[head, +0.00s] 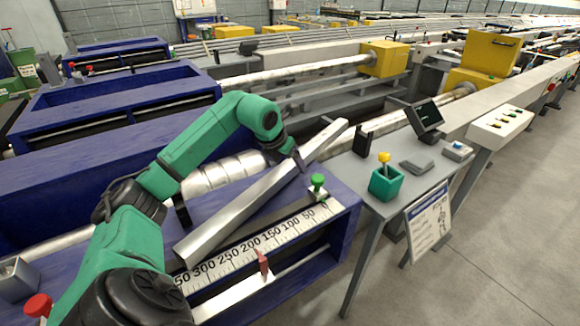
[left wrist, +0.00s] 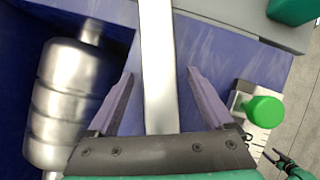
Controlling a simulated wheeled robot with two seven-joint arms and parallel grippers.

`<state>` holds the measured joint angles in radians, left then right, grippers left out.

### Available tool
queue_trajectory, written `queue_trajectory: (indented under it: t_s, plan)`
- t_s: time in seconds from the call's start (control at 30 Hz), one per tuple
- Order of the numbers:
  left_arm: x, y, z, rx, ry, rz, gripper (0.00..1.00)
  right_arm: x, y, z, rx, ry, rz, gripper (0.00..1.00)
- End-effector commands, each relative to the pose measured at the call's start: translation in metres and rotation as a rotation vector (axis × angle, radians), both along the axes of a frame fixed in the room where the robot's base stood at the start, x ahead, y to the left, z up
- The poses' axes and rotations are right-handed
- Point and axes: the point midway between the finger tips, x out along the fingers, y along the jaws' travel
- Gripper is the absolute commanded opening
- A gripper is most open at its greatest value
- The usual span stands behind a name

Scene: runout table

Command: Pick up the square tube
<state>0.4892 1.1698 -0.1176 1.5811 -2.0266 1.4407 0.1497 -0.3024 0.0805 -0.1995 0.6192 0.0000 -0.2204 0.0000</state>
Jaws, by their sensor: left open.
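The square tube (head: 240,205) is a long, straight silver bar lying slantwise over the blue runout table, beside the printed scale. My left gripper (head: 298,163) is over its far half, reaching in from the left. In the left wrist view the tube (left wrist: 157,50) runs lengthwise between the two parted fingers of my left gripper (left wrist: 160,78). Gaps show on both sides, and it passes under the palm. The height of the fingers over the tube is hard to judge.
A green knob (head: 318,181) stands by the scale (head: 245,250), close to the tube's right side. A ribbed metal roller (head: 222,174) lies to its left. A grey side table (head: 375,212) holds a teal box (head: 386,183) and a small screen (head: 424,116). Open floor lies at right.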

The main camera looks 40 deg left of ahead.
Motion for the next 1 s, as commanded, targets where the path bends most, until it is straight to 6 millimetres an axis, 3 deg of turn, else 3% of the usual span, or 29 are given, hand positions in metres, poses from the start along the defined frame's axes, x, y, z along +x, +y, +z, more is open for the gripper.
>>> queue_trajectory:
  t_s: [0.23,0.27,0.4,0.47,0.5,1.0]
  plan:
    - [0.004,0.0004,-0.007,0.001,-0.001,0.0,0.85,0.002,-0.0002,0.001,0.0,-0.003,0.0,0.8]
    - [0.004,0.0004,-0.0069,0.001,-0.001,0.0,0.82,0.0021,-0.0001,0.001,0.0,-0.003,0.0,0.8]
    - [0.0039,0.0004,-0.0068,0.001,-0.001,0.0,0.28,0.0023,-0.0001,0.001,0.0,-0.003,0.0,0.8]
    - [0.0039,0.0004,-0.0067,0.001,-0.001,0.0,0.05,0.0024,0.0,0.001,0.0,-0.004,0.0,0.8]
    - [0.0039,0.0004,-0.0066,0.0,-0.001,0.0,0.0,0.0024,0.0,0.001,0.0,-0.004,0.0,0.8]
    - [0.0039,0.0005,-0.0064,0.001,-0.001,0.0,0.0,0.0028,0.0003,0.0011,0.001,-0.005,0.001,0.8]
